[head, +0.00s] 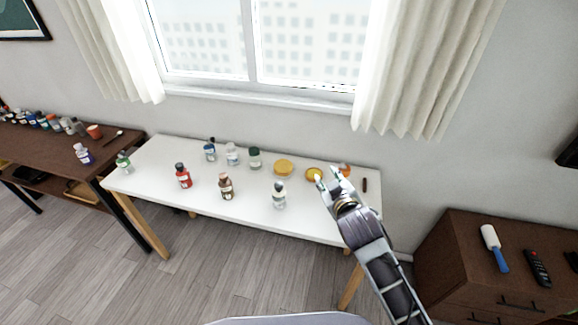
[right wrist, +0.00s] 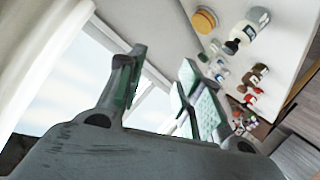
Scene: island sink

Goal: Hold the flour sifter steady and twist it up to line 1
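I cannot make out a flour sifter in either view. My right gripper (head: 328,180) is over the right part of the white table, and in the head view its fingertips overlap the area beside a small yellow round thing (head: 314,174) and an orange thing (head: 344,170). In the right wrist view its two fingers (right wrist: 160,82) stand apart with nothing between them. A jar with a yellow-orange lid (head: 283,167) stands left of the gripper; a similar lidded jar shows in the right wrist view (right wrist: 204,20). My left gripper is not in view.
Several bottles stand on the white table (head: 150,170), including a red one (head: 183,176), a brown one (head: 226,186) and a clear one (head: 279,196). A brown cabinet (head: 450,240) at right holds a lint roller (head: 494,247) and remote (head: 537,267).

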